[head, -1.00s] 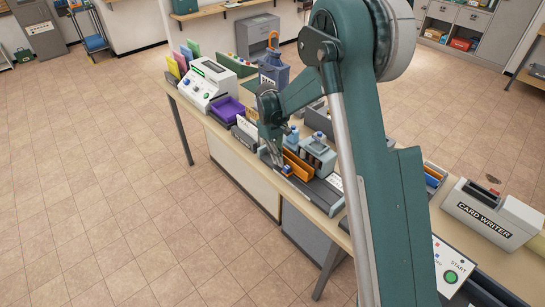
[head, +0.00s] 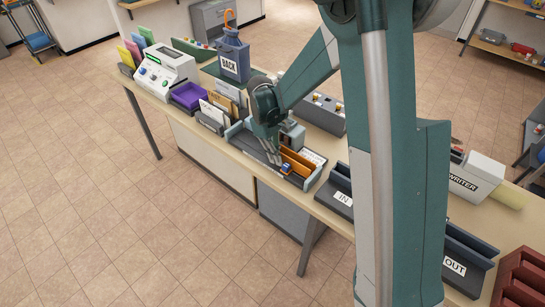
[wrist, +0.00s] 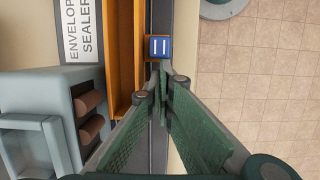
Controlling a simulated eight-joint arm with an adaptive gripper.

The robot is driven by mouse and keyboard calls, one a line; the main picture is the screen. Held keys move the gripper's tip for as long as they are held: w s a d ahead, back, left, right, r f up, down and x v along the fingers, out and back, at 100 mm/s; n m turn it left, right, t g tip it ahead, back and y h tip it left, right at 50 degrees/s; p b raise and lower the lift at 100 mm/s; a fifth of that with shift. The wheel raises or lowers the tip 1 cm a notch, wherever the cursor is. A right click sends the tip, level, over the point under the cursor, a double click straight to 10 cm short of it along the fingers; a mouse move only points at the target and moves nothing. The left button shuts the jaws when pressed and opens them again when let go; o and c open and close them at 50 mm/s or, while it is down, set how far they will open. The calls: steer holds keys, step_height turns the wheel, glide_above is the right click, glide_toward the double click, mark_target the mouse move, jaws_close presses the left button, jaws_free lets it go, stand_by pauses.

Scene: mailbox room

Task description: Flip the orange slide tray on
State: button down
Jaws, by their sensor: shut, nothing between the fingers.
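The orange slide tray (head: 297,161) is a long, narrow trough on the grey envelope sealer, on the bench. It also shows upright in the wrist view (wrist: 122,45). A small blue block with two white bars (wrist: 158,47) sits at the tray's right side in the wrist view; it shows at the tray's front end in the head view (head: 286,168). My gripper (wrist: 160,76) is shut and empty. Its fingertips are just below the blue block in the picture and right of the tray; I cannot tell whether they touch either. My arm hides part of the sealer in the head view.
The sealer's grey body with brown rollers (wrist: 90,115) stands left of my fingers, near the label (wrist: 80,30). A letter holder (head: 211,115) and purple tray (head: 188,96) stand left along the bench; the IN tray (head: 341,192) stands right. Open floor lies in front.

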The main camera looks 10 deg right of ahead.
steer(key=shift+s+d, duration=0.15)
steer(key=shift+d, duration=0.1)
steer(key=shift+r, duration=0.4)
steer(key=p+v, duration=0.3)
steer(key=v, duration=0.6)
steer(key=shift+w+a+p, duration=0.2)
steer(key=shift+a+p, duration=0.1)
steer(key=shift+r, duration=0.1)
steer(key=shift+r, duration=0.1)
